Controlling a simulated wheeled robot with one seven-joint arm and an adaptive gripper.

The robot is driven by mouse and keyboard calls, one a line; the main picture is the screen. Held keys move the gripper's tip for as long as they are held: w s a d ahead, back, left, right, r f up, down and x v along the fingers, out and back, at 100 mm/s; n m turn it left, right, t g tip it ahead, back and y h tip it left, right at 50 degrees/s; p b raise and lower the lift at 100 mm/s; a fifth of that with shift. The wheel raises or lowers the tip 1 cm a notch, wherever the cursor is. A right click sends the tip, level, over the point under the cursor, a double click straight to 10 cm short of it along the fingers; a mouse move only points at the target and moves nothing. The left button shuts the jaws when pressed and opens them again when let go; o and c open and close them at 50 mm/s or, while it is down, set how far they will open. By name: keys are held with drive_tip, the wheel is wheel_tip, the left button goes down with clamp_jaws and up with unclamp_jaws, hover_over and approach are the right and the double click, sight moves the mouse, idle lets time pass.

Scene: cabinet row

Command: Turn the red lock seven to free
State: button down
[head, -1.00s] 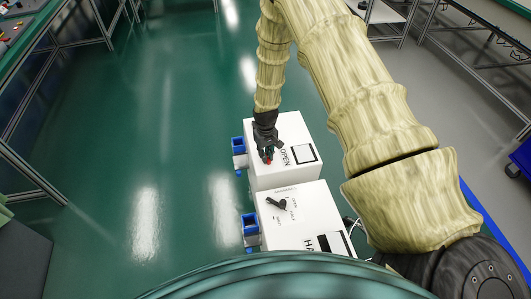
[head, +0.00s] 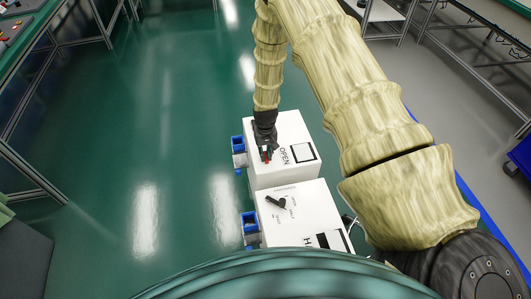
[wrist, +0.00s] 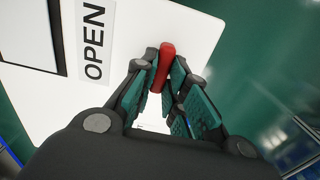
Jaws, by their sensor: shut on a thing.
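The red lock handle (wrist: 165,66) is a slim red bar on the white top of the far cabinet (head: 291,129). My gripper (wrist: 163,80) is shut on the red handle, with a finger on each side of it in the wrist view. The handle's end shows beyond the fingertips and points up and slightly right there. In the head view my gripper (head: 266,153) hides most of the handle, and only a bit of red shows. A label reading OPEN (wrist: 93,40) is beside the handle. Any position marks around the handle are hidden or too small to read.
A nearer white cabinet (head: 308,198) has a black rotary handle (head: 276,202) and a partly hidden label. Blue-and-grey fittings (head: 238,146) stick out on the cabinets' left sides. Green floor on the left is clear. Benches stand along both sides.

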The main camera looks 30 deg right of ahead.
sight(266, 154)
drive_tip(key=c, duration=1.4)
unclamp_jaws()
drive_tip(key=shift+w+d, duration=0.1)
drive_tip(key=shift+c, duration=0.2)
wheel_tip(266, 154, up, 12)
